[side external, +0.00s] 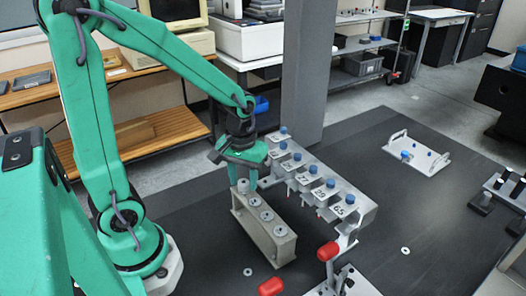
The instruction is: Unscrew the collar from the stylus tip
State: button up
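My gripper (243,178) hangs at the end of the green arm, over the far left end of a grey block stand (284,247). Its fingers are small and partly hidden here, so I cannot tell whether they are open or shut. A small grey cylindrical piece (243,187) shows directly below it at the stand's end; I cannot tell whether they touch. Several round ring-like pieces (267,216) sit along the stand's top. I cannot tell which piece is the collar.
Loose washers lie on the dark table, one in front (248,271) and one at right (405,250). A grey column (308,75) rises behind the rack. A white tray (432,160) stands at back right. The table between is mostly clear.

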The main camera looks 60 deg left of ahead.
jog(key=m, duration=1.2)
jog(key=shift+m, duration=0.3)
jog(key=c, duration=0.6)
jog(key=n, duration=0.4)
jog(key=shift+n, duration=0.3)
jog(key=shift+n, duration=1.6)
